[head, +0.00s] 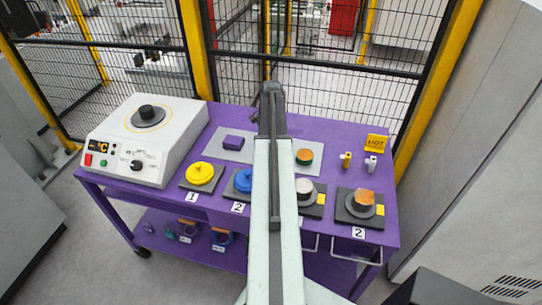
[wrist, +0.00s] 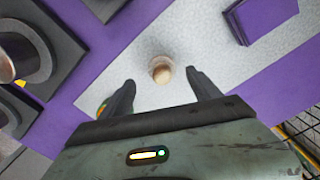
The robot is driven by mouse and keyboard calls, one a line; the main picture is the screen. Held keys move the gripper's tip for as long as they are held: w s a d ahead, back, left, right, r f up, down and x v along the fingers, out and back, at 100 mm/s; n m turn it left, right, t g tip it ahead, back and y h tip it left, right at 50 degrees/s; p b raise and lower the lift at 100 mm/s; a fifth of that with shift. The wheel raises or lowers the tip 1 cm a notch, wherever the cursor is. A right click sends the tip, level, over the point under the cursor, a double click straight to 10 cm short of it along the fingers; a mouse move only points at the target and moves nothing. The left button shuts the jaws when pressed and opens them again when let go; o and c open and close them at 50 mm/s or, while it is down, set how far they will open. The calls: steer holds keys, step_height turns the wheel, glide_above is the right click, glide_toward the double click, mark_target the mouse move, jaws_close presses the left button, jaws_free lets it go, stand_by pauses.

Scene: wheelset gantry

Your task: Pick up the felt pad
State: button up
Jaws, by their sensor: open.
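No label marks the felt pad. A flat purple rectangular block (head: 233,143), the most pad-like small thing, lies on a pale grey mat (head: 206,153). The block also shows at the upper right in the wrist view (wrist: 262,18). My gripper (wrist: 160,80) is open over the same mat, to one side of the block and apart from it. A small round piece with a beige top (wrist: 161,70) stands on the mat between the fingertips, with nothing gripped. My arm hides this piece in the head view.
An orange-and-green round piece (head: 304,156) is on the mat's right part. Yellow (head: 200,173) and blue (head: 243,181) lidded pieces and two dark stands (head: 360,206) line the purple table's front. A white hotplate (head: 140,135) fills the left. A mesh fence (head: 330,85) closes the back.

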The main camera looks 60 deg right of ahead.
steer(key=f+b, duration=0.1)
steer(key=f, duration=0.1)
steer(key=f+b, duration=0.2)
steer(key=shift+w+f, duration=0.2)
steer(key=shift+f, duration=0.05)
steer(key=shift+r, duration=0.2)
steer(key=c, duration=1.6)
step_height(320, 180, up, 10)
steer(key=p, duration=1)
steer(key=shift+r, duration=0.15)
jaws_close()
steer(key=o, duration=0.8)
jaws_free()
steer(key=c, duration=0.5)
steer(key=shift+d, duration=0.1)
